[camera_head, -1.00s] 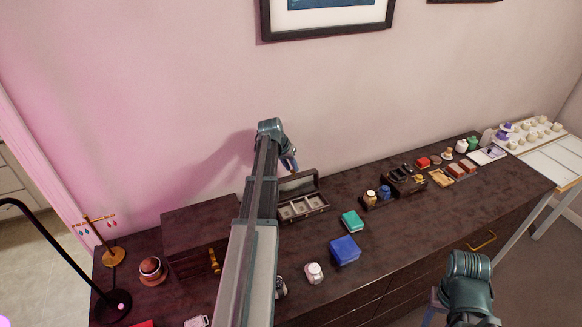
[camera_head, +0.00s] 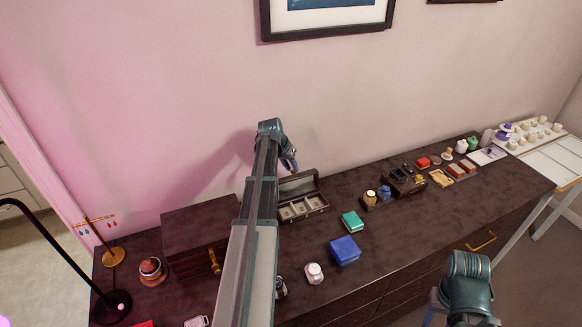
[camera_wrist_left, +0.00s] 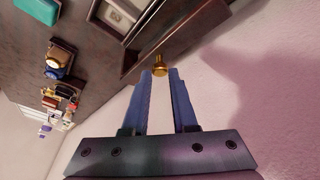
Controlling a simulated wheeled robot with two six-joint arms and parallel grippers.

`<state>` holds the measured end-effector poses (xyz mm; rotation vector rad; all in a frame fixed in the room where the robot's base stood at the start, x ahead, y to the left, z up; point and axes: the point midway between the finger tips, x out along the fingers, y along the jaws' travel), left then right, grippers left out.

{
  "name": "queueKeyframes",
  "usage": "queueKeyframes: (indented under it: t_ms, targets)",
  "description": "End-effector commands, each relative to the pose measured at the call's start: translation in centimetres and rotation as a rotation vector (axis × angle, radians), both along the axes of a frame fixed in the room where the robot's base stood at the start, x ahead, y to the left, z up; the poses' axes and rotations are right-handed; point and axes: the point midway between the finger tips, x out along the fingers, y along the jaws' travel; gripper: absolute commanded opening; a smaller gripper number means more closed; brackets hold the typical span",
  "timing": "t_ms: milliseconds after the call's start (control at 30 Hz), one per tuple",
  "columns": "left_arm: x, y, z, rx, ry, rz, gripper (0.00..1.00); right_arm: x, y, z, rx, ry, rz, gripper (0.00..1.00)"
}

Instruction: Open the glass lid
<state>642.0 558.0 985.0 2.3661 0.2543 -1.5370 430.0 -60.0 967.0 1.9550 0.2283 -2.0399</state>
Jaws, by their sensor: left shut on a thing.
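A dark wooden box (camera_head: 303,213) with pale compartments stands near the wall in the head view. Its framed lid (camera_head: 300,184) is raised and tilts up at the back, towards the wall. A small gold knob (camera_wrist_left: 159,66) on the lid's edge shows in the left wrist view. My left gripper (camera_head: 291,165) is at the lid's upper edge.
A larger dark chest (camera_head: 199,229) stands left of the box, partly behind my left arm. A teal box (camera_head: 352,221), a blue box (camera_head: 344,250) and a white jar (camera_head: 314,273) lie in front. Several small items line the dresser's right side. The wall is close behind.

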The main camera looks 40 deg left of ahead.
Motion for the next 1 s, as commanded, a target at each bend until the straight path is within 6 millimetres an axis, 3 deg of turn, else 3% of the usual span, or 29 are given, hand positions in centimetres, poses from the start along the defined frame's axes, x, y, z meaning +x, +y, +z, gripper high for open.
queueKeyframes:
  t_ms: [367,600,867,900,1000]
  targets:
    - [0.0,-0.1,0.0,-0.001,0.001,-0.001,0.0,0.0,0.0,0.0,0.0,0.0,0.0,0.5]
    - [-1.3,-2.5,0.5,-0.004,0.001,-0.003,0.0,0.0,0.0,0.5,0.0,0.0,0.0,0.5]
    - [-1.2,-2.5,0.4,-0.005,0.002,-0.002,0.0,0.0,0.0,0.4,0.0,0.0,0.0,0.5]
    - [-1.2,-2.5,0.4,-0.005,0.002,-0.002,0.34,0.0,0.0,0.4,0.0,0.0,0.0,0.5]
    - [-1.2,-2.4,0.4,-0.004,0.002,-0.002,0.52,0.0,0.0,0.4,0.0,0.0,0.0,0.5]
